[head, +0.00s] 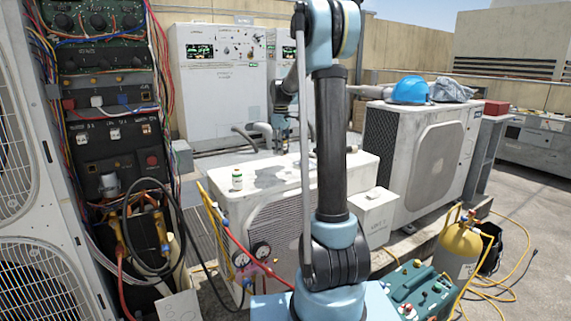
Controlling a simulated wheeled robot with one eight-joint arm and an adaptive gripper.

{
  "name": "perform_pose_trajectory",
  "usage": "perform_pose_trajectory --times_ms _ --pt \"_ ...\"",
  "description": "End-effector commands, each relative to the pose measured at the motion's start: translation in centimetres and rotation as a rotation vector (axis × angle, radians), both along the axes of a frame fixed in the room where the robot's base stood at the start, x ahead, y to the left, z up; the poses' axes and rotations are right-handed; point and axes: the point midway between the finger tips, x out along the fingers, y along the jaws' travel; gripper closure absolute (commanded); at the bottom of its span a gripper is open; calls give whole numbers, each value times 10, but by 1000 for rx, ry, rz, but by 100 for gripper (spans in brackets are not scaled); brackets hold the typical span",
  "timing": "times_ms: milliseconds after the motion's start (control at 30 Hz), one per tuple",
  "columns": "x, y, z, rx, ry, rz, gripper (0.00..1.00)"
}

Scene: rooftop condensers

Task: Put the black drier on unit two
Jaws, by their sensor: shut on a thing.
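My gripper (281,140) hangs small and far off, left of my arm's upright link, above the back of a low white condenser unit (230,207). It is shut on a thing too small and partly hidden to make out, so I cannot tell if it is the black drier. A taller condenser unit (439,166) stands to the right. I cannot read which unit is two. A dark patch on the low unit's top may be shadow.
A small white-and-green bottle (237,180) stands on the low unit. A blue hard hat (410,90) and grey cloth (452,90) lie on the right unit. An open electrical panel (110,135) is at left. A yellow cylinder (460,248) and hoses stand at front right.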

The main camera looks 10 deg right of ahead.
Motion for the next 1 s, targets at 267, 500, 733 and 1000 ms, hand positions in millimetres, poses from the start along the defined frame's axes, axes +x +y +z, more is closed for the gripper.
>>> perform_pose_trajectory --times_ms 267,500,733,1000 --pt "1 -2 -23 0 0 -2 100" --pt "1 -4 -52 0 0 -5 100" --pt "0 -4 -60 0 0 -5 100" --pt "0 -5 -62 0 0 -6 53"
